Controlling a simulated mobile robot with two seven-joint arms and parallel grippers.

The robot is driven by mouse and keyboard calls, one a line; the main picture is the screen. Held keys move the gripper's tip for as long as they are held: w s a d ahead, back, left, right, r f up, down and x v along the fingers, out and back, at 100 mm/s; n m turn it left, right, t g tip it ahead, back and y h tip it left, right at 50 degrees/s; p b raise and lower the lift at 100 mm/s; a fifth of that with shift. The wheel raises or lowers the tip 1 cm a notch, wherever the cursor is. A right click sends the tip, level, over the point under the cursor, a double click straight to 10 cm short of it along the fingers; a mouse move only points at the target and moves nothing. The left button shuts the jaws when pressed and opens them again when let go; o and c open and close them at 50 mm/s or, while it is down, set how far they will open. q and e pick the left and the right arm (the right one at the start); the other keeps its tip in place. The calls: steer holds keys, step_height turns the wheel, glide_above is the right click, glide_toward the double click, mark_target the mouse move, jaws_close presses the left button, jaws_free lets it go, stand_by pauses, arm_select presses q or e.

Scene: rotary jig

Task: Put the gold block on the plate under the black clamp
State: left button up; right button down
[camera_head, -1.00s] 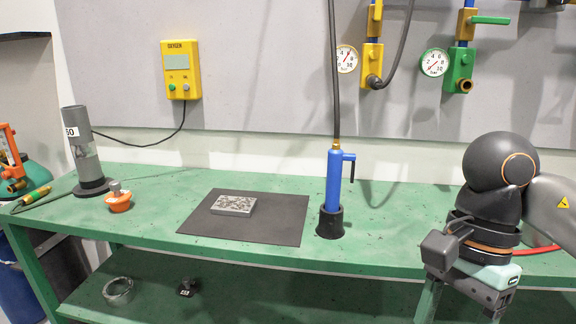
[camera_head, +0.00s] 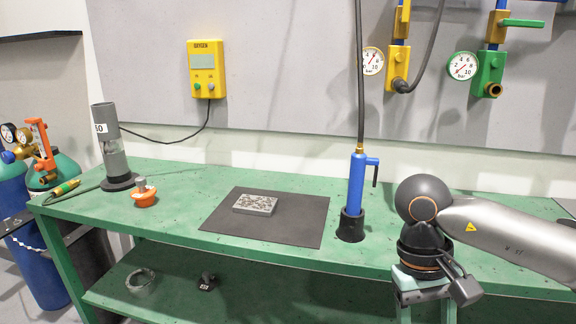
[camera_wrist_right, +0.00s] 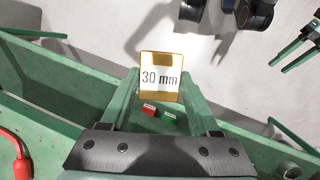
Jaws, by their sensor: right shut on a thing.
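The gold block (camera_wrist_right: 145,62) shows in the right wrist view with gold edges and a white face reading "30 mm". It sits between the green fingers of my right gripper (camera_wrist_right: 160,90), which is shut on it. In the head view my right gripper (camera_head: 424,300) is low at the bench's front edge, with its fingertips cut off by the frame. The block does not show there. I cannot identify the black clamp or its plate in either view.
The green bench (camera_head: 180,225) carries a dark mat (camera_head: 290,228) with a grey speckled slab (camera_head: 255,204), a blue torch (camera_head: 356,185) in a black holder, an orange cup (camera_head: 144,198) and a grey cylinder (camera_head: 108,135). A red piece (camera_wrist_right: 148,109) and a green piece (camera_wrist_right: 168,115) show in the wrist view.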

step_height(320, 180, up, 15)
steer(key=p, duration=1.7)
arm_select(q)
steer(key=s+a+r+n+g, duration=0.1)
steer(key=s+r, duration=0.3)
steer(key=r, duration=0.6)
steer(key=shift+a+r+y, duration=0.35)
steer(key=shift+a+y, duration=0.05)
steer(key=shift+a, duration=0.15)
arm_select(e)
step_height(320, 180, down, 4)
steer(key=shift+f, duration=0.1)
arm_select(q)
steer(key=shift+w, duration=0.1)
arm_select(e)
steer(key=shift+a, duration=0.1)
